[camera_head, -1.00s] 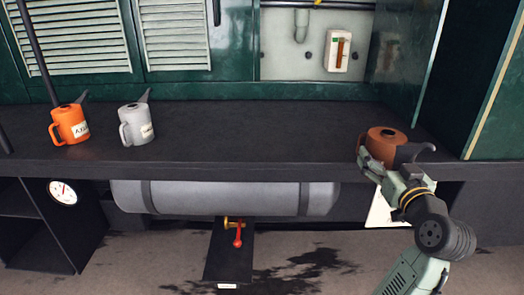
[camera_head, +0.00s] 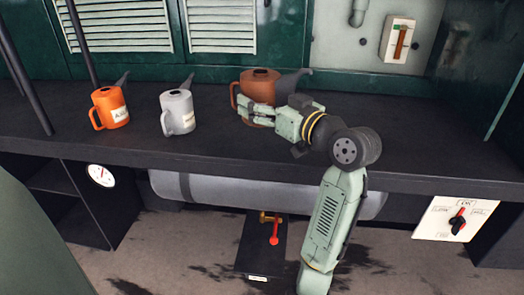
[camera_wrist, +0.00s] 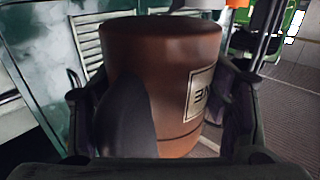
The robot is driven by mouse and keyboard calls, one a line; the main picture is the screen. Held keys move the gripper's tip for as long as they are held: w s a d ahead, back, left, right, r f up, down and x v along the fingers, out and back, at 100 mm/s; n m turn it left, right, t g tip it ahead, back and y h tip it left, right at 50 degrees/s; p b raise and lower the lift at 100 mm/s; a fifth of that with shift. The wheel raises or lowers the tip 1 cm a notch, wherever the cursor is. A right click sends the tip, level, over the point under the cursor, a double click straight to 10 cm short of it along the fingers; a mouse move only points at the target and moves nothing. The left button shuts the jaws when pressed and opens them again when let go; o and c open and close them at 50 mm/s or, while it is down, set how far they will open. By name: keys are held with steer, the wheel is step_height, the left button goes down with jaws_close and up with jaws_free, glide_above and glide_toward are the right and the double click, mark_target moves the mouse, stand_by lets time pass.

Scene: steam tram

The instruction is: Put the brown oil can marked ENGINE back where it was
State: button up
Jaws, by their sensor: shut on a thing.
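The brown oil can (camera_head: 258,86) is upright in my gripper (camera_head: 262,112), at the shelf to the right of the grey can. In the head view I cannot tell whether its base touches the shelf. In the wrist view the brown can (camera_wrist: 175,60) fills the space between the two fingers (camera_wrist: 165,110), with its dark spout toward the camera. Part of a pale label (camera_wrist: 200,92) shows at its right side, only partly readable. The gripper is shut on the can. The gripper hides the can's lower right side in the head view.
An orange can (camera_head: 109,107) and a grey can (camera_head: 178,112) stand on the dark shelf (camera_head: 420,140) to the left. A dark pole (camera_head: 80,45) rises behind the orange can. The shelf right of my arm is clear. Louvred panels and a switch box (camera_head: 397,40) are behind.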

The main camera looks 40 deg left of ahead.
steer(key=shift+d, duration=0.1)
step_height(320, 180, down, 9)
steer(key=shift+f+p, duration=0.15)
steer(key=shift+p, duration=0.65)
steer(key=shift+f, duration=0.1)
steer(key=shift+f, duration=0.1)
steer(key=shift+f+b, duration=0.15)
steer(key=shift+b, duration=0.15)
steer(key=o, duration=1.6)
steer(key=shift+c, duration=0.2)
steer(key=shift+p, duration=0.3)
